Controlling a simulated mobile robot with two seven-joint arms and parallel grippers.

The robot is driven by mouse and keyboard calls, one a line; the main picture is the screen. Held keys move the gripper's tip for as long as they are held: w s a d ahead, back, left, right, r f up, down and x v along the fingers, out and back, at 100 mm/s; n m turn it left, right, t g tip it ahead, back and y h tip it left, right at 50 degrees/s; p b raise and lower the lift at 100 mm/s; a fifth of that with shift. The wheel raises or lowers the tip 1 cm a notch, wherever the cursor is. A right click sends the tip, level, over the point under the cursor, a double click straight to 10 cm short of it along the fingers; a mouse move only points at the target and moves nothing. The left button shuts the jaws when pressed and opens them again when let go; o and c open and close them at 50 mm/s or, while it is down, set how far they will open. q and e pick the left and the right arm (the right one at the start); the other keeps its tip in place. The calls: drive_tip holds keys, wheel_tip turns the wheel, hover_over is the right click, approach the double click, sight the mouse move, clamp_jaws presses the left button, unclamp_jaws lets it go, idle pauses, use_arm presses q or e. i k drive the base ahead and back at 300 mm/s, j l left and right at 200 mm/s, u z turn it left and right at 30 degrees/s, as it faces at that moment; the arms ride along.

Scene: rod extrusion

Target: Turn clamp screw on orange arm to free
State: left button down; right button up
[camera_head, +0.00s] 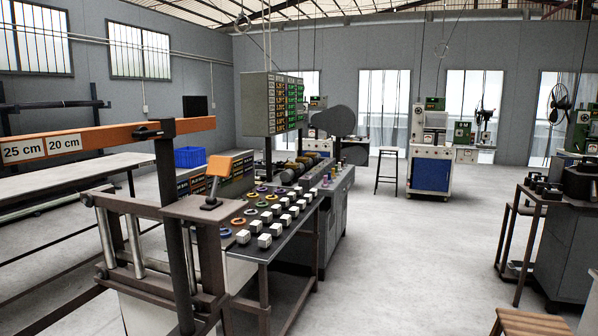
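The orange arm (105,137) runs in from the left edge and carries white labels reading 25 cm and 20 cm. A dark clamp piece (148,131) sits on the orange arm near its right end, above a dark upright post (167,180). It seems to be the clamp screw, but its details are too small to tell. A shorter orange block (231,164) on a dark tilted stem stands lower, to the right of the post. Neither of my grippers shows in the head view, and nothing is seen touching the clamp.
A dark frame with metal cylinders (133,238) stands below the arm. A blue crate (190,157), a stool (386,170) and a right-hand workbench (562,203) stand around. Open floor (415,255) lies between.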

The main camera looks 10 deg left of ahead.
sight(141, 133)
drive_tip(key=k+j+u, duration=0.1)
drive_tip(key=u, duration=1.2)
drive_tip(key=i+l+u, duration=0.5)
drive_tip(key=l, duration=0.25)
drive_tip(key=k, duration=0.1)
